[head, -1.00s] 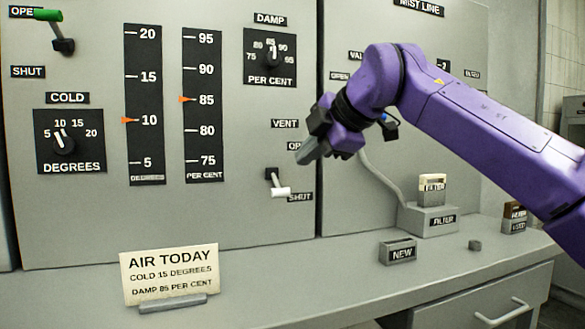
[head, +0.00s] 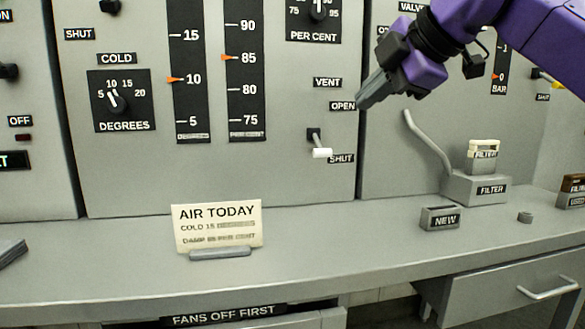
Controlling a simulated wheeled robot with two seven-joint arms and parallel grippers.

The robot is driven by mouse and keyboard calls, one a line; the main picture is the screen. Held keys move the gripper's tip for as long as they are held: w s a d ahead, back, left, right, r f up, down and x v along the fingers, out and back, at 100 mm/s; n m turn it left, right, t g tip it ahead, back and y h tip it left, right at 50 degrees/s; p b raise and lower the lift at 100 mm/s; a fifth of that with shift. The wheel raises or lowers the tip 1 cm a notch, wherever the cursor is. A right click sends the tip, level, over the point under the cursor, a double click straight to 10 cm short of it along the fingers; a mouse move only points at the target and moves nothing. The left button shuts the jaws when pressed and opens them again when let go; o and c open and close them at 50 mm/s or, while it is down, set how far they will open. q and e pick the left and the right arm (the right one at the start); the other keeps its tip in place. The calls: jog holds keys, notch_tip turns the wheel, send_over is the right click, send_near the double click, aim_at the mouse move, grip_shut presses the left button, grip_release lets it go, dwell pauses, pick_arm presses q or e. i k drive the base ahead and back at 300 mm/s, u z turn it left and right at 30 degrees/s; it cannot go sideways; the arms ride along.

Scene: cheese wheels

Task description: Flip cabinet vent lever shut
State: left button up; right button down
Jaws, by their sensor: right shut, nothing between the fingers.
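The vent lever (head: 321,152) is a small white-tipped handle on a dark pivot, on the grey cabinet front below the VENT label (head: 327,82). Its white tip points down and rests beside the SHUT label (head: 341,158), below the OPEN label (head: 342,105). My right gripper (head: 366,101) is shut and empty. In the picture it is up and to the right of the lever, just right of the OPEN label, and apart from the lever.
On the counter stand the AIR TODAY card (head: 217,227), the NEW holder (head: 440,218) and a filter unit (head: 478,188) with a bent pipe. The counter below the lever is clear.

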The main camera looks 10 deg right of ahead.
aim_at(319, 146)
jog(key=k, duration=0.95)
jog(key=z, duration=0.05)
